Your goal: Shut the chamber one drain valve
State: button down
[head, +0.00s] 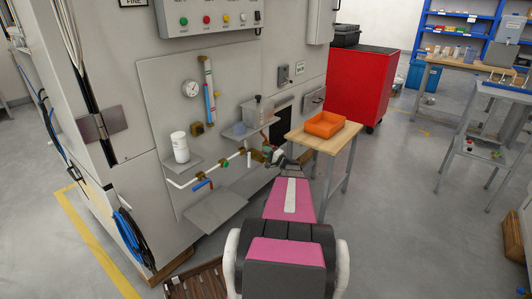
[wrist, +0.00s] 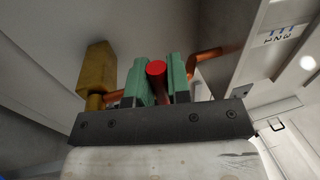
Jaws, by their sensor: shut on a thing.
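A red valve handle (wrist: 156,70) shows in the wrist view between the two green pads of my gripper (wrist: 158,82), which is shut on it. An orange-copper pipe (wrist: 207,56) runs behind the fingers, and a brass-coloured block (wrist: 97,67) stands to their left. In the head view my gripper (head: 271,153) is at the right end of the white pipe run (head: 236,157) on the chamber wall, and my arm and gripper hide most of the valve. I cannot read a chamber label beside it.
Blue (head: 202,184) and green (head: 225,163) handles sit further left on the pipework. A grey shelf (head: 216,210) juts out below them. A wooden table (head: 337,140) with an orange tray (head: 324,118) stands close to my arm's right. Open floor lies further right.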

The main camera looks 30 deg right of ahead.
jog(key=shift+f, duration=0.1)
jog(key=c, duration=1.1)
grip_release()
jog(key=v, duration=1.1)
jog(key=shift+a, duration=0.1)
jog(key=shift+w, duration=0.1)
